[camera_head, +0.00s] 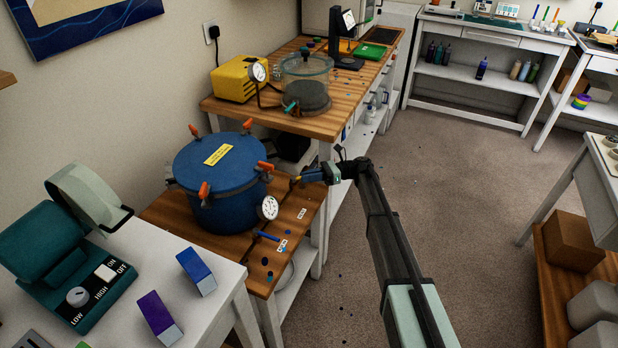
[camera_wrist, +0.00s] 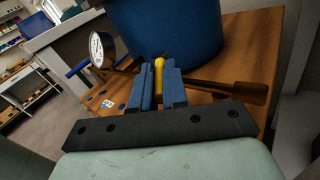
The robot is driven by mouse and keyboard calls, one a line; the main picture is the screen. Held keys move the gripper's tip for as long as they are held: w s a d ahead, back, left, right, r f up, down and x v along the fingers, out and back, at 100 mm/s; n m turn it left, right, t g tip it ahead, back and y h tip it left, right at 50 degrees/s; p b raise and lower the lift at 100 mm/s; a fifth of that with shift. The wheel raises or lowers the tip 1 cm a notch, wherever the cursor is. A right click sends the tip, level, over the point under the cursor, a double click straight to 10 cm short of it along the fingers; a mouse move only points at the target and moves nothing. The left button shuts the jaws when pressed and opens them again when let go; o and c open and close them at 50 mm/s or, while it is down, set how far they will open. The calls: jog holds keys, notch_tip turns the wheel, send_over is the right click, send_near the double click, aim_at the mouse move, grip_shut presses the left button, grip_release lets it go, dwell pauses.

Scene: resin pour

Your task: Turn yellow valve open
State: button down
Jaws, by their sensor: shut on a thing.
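The yellow valve handle (camera_wrist: 159,68) shows in the wrist view between the two blue fingers of my gripper (camera_wrist: 158,82). The fingers are shut on it, and it points up the picture toward the blue pressure pot (camera_wrist: 165,30). In the head view my gripper (camera_head: 301,177) is low at the right side of the blue pot (camera_head: 215,205), above the wooden bench. The valve is mostly hidden there by the fingers. A brown pipe or bar (camera_wrist: 235,92) extends to the right of the fingers in the wrist view.
A white gauge (camera_head: 269,207) and a blue valve handle (camera_head: 268,236) are on the pot's near side. Orange clamps (camera_head: 204,190) ring the lid. A yellow pump (camera_head: 238,78) and a glass chamber (camera_head: 305,80) stand on the bench behind. Open floor lies to the right.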

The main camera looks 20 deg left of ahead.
jog(key=c, duration=1.1)
grip_release()
jog(key=shift+c, duration=0.2)
jog(key=v, duration=1.3)
jog(key=shift+w+d, duration=0.25)
jog(key=shift+d, duration=0.05)
